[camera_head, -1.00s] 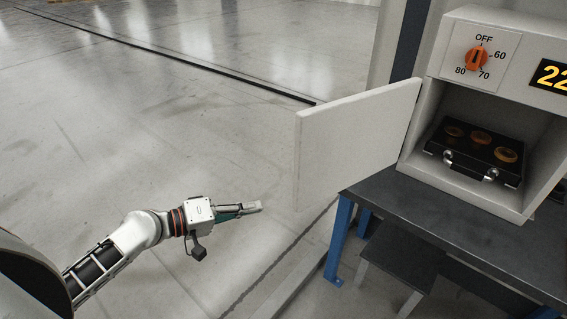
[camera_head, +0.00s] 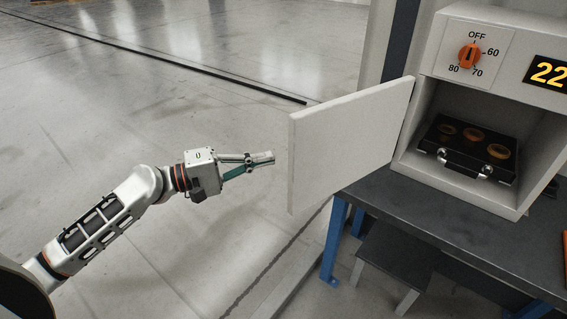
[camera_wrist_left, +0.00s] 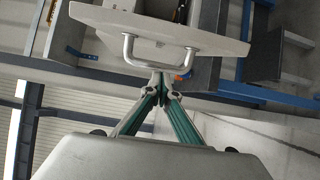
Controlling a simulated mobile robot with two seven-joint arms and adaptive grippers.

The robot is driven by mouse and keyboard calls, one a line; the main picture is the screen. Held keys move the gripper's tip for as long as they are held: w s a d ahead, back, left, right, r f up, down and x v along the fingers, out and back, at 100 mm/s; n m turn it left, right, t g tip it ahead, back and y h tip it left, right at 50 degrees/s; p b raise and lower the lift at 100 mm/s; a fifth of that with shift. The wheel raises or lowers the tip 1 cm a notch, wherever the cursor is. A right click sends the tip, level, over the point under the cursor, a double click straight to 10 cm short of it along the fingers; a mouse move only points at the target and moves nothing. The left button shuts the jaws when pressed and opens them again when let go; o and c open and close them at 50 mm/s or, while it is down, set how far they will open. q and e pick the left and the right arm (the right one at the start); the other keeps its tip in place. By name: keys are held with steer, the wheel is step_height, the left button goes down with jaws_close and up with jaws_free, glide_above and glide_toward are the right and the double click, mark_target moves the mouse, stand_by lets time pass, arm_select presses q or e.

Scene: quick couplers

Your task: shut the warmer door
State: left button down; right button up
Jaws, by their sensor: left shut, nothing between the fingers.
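The warmer (camera_head: 425,120) is a pale box on a table, with its front open. Its white door (camera_head: 350,145) stands wide open, hinged at the warmer's left side and reaching out to the left. In the left wrist view the door (camera_wrist_left: 95,17) has a metal bar handle (camera_wrist_left: 129,52). My left gripper (camera_head: 272,158) is shut and empty, just left of the door's free edge in the head view. In the left wrist view its fingertips (camera_wrist_left: 160,78) lie near the handle; whether they touch it, I cannot tell. My right gripper is not in view.
A black tray (camera_head: 440,134) with round items and a metal handle sits inside the warmer. An orange dial (camera_head: 469,55) and a lit display (camera_head: 549,73) are on its front. The dark table (camera_head: 400,205) has blue legs. Floor on the left is clear.

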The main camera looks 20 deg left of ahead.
arm_select(q)
steer(key=shift+s+d+p, duration=0.15)
steer(key=shift+d+p, duration=0.4)
steer(key=shift+d, duration=0.85)
steer(key=shift+s+d+p, duration=0.15)
steer(key=shift+d+p, duration=0.4)
steer(key=shift+d, duration=0.8)
